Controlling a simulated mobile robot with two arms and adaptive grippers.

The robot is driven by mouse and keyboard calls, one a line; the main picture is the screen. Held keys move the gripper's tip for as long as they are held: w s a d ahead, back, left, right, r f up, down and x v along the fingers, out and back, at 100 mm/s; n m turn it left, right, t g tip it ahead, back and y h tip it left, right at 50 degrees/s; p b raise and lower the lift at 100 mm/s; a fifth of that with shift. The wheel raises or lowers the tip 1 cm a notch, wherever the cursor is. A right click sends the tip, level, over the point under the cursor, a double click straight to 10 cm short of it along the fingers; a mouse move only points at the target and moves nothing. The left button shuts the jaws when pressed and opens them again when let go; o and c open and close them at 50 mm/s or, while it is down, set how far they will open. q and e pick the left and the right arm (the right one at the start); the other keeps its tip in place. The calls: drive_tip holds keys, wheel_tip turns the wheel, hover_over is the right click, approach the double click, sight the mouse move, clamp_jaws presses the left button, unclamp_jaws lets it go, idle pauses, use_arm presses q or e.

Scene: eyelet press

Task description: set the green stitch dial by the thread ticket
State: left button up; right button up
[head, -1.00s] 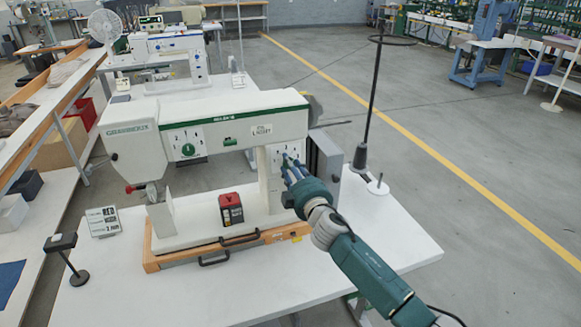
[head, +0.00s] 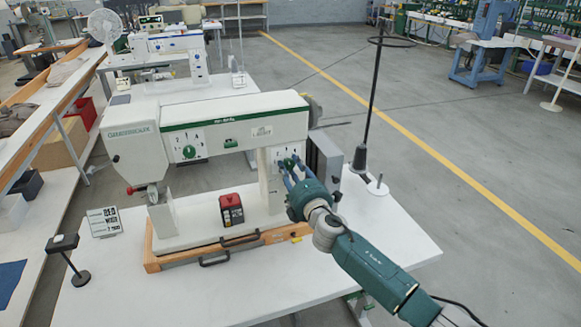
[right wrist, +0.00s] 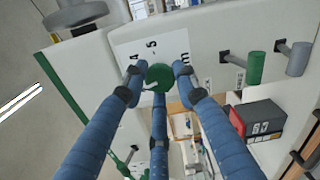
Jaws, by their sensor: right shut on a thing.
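My right gripper (head: 287,173) is at the right-hand panel of the sewing machine (head: 240,112). In the right wrist view its three blue fingers (right wrist: 156,84) are closed around a round green dial (right wrist: 160,76). Another green dial (head: 189,151) is on the machine's left head, apart from the gripper. A small white card with dark lettering (head: 104,222) stands at the table's left; its text is too small to read surely. My left gripper is not in view.
A black box with a red top (head: 231,209) stands on the machine bed. A thread stand (head: 361,157) rises at the right. A small black stand (head: 63,244) is at the front left. The white table (head: 300,285) is clear in front.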

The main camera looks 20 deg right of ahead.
drive_tip(key=n+p, duration=0.1)
drive_tip(key=n, duration=0.4)
drive_tip(key=shift+d+f+n, duration=0.1)
drive_tip(key=shift+d+n, duration=0.05)
drive_tip(key=shift+n, duration=0.15)
idle(0.5)
drive_tip(key=o, duration=1.1)
drive_tip(key=shift+s, duration=0.1)
drive_tip(key=shift+s, duration=0.2)
drive_tip(key=s, duration=1.1)
drive_tip(key=shift+s+d, duration=0.25)
